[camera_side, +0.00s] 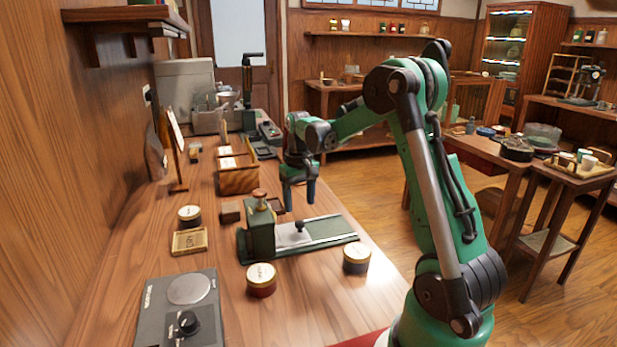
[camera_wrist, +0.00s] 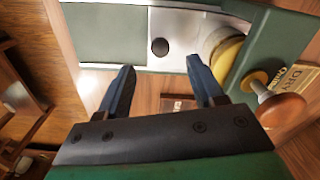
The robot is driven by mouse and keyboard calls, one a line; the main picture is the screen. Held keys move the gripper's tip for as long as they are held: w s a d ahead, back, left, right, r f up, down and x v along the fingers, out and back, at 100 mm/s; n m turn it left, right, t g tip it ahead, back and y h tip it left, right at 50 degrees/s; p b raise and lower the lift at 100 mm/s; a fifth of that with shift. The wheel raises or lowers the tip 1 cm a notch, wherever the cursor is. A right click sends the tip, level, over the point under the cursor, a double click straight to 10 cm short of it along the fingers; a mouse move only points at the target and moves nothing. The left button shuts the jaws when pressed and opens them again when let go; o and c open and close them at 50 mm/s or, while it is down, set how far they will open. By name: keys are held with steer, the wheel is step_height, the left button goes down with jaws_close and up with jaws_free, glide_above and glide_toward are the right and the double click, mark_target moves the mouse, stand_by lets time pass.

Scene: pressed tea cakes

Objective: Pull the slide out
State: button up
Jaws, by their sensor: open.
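The slide (camera_side: 287,238) is a pale metal plate with a black knob (camera_side: 298,226), set in the green track of the press (camera_side: 262,230) on the wooden counter. The wrist view shows the slide (camera_wrist: 175,28) and its knob (camera_wrist: 160,46) beyond my fingertips. Part of a round yellowish piece (camera_wrist: 228,58) shows at the slide's end by the press body. My gripper (camera_side: 299,196) points down above the slide, behind it in the side view. In the wrist view my gripper (camera_wrist: 160,75) is open and empty, its fingers on either side of the knob's line, apart from the knob.
A wooden-handled knob (camera_wrist: 280,108) stands up on the press near my right finger. Round tins (camera_side: 261,280) (camera_side: 356,259) stand in front of the press. A scale (camera_side: 180,308) lies nearer the camera, and a wooden box (camera_side: 238,180) stands behind.

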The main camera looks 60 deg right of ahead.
mark_target(301, 222)
step_height(301, 222, down, 5)
steer(key=shift+r, duration=0.1)
steer(key=shift+c, duration=0.2)
jaws_close()
steer(key=shift+s, duration=0.1)
stand_by(1.3)
